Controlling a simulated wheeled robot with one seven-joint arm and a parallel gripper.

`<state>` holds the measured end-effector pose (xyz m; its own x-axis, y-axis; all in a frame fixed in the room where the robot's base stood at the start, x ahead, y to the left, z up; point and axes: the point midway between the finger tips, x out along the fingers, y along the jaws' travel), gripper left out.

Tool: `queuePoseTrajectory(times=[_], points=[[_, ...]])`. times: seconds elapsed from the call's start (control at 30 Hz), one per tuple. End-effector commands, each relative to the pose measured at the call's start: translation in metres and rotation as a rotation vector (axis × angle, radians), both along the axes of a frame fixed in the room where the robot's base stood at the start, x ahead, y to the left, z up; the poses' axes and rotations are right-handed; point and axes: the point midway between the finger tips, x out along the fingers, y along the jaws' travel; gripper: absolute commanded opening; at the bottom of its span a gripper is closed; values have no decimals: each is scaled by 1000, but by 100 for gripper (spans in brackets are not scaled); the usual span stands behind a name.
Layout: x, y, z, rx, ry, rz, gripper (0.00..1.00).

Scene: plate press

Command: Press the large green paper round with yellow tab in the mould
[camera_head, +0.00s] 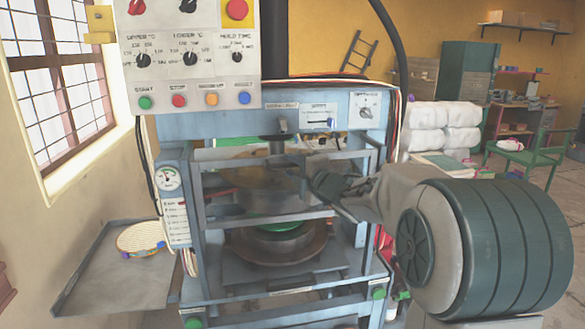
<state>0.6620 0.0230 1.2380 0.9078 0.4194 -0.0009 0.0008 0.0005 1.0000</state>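The green paper round (281,225) shows as a thin green strip in the lower mould (275,245) inside the press (345,105). Its yellow tab is not visible to me. The upper mould (262,180) hangs above it, apart from the lower one. A barred guard frame (230,220) crosses the front of the press. My gripper (303,168) reaches in from the right, at the front of the press near the guard's bars and the upper mould. Its fingers are small and dark, so I cannot tell whether they are apart or hold a bar.
A control box (190,55) with knobs and coloured buttons hangs at the upper left. A side tray (125,280) at the left holds a pale round (138,236) with a blue tab. White sacks (425,120) and a green chair (525,155) stand behind on the right.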

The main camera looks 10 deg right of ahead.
Motion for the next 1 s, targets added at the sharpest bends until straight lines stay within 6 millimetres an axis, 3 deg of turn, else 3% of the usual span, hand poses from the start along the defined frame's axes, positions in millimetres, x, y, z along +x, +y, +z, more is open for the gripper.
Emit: queuePoseTrajectory(times=[0.6,0.8,1.0], points=[[-105,-49,0,-1,-2,-2,33],[-119,-55,0,0,-1,0,33],[-121,-56,0,0,1,1,33]])
